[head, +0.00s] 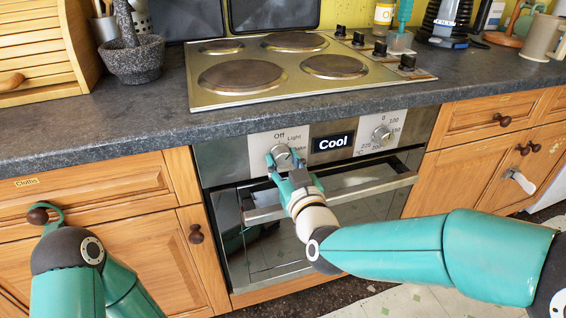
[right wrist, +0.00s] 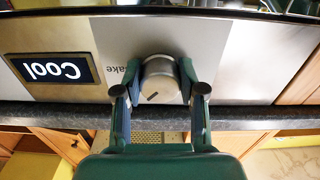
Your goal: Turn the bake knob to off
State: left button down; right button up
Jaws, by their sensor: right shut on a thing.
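The bake knob (head: 281,155) is the round metal knob at the left of the oven's control panel. "Off", "Light" and a partly hidden "Bake" are printed around it. My right gripper (head: 283,168) reaches it from below and is shut on it. In the right wrist view, which is upside down, the knob (right wrist: 161,78) sits between the two fingers of the gripper (right wrist: 162,92). A dark mark shows on the lower left of its face; I cannot tell exactly which label it points to.
A lit "Cool" display (head: 333,143) and a temperature knob (head: 382,134) are right of the bake knob. The oven handle (head: 345,196) sticks out below, close to my right wrist. The hob (head: 300,70) is above on the dark worktop (head: 110,120). A drawer knob (head: 38,215) is near my left arm.

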jog(key=n, duration=0.3)
jog(key=shift+n, duration=0.3)
jog(key=n, duration=0.4)
jog(key=shift+d+n, duration=0.1)
jog(key=shift+n, duration=0.3)
jog(key=o, duration=1.1)
jog(key=shift+o, duration=0.2)
jog(key=shift+s+d, duration=0.1)
jog(key=shift+s, duration=0.1)
jog(key=v, duration=1.1)
jog(key=shift+s, duration=0.25)
jog(key=shift+d, duration=0.15)
